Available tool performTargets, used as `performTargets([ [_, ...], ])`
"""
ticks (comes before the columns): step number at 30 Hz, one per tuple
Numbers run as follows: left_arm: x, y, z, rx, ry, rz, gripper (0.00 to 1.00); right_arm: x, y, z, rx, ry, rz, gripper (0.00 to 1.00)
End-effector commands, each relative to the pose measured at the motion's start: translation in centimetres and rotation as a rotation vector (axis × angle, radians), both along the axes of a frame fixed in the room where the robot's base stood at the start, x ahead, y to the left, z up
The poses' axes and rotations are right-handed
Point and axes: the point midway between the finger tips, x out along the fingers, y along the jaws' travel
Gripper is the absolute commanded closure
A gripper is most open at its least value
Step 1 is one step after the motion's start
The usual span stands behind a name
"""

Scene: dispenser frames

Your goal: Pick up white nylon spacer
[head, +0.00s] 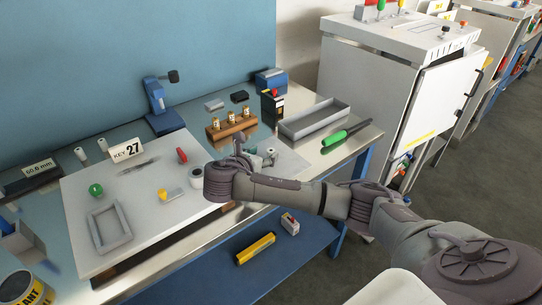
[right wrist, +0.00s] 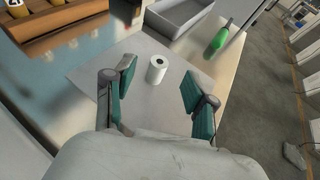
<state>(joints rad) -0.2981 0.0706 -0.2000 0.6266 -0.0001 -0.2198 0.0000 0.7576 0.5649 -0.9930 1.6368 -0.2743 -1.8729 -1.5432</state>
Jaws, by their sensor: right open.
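The white nylon spacer (right wrist: 157,70) is a short white cylinder with a dark hole in its top. In the right wrist view it stands upright on a light grey mat (right wrist: 142,50). My right gripper (right wrist: 157,90) is open, with its green-padded fingers apart on either side of the picture and the spacer between and slightly beyond them, not gripped. In the head view my right gripper (head: 262,158) is over the right part of the bench, and the arm partly hides that area. My left gripper is not in view.
A grey tray (head: 315,120) and a green-handled tool (head: 338,136) lie right of the mat. A wooden rack (head: 231,126) with small bottles stands behind. A white board (head: 130,200) with small parts is at left. The mat around the spacer is clear.

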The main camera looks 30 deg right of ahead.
Motion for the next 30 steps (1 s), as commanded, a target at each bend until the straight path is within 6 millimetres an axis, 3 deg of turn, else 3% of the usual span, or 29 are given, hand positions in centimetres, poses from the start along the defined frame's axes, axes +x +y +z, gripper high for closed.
performTargets([
  [7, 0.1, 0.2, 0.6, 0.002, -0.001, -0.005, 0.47, 1.5, -2.7, -1.8, -0.002, 0.002, -0.003, 0.44],
  [16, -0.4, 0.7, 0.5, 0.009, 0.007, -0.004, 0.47, 1.8, -3.1, -2.1, 0.0, 0.0, -0.001, 0.44],
  [26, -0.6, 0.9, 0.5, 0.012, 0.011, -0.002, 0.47, 1.8, -3.1, -2.1, 0.0, 0.0, 0.0, 0.98],
  [30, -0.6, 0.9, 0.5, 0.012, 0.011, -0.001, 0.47, 1.8, -3.1, -2.1, 0.0, 0.0, 0.0, 0.98],
])
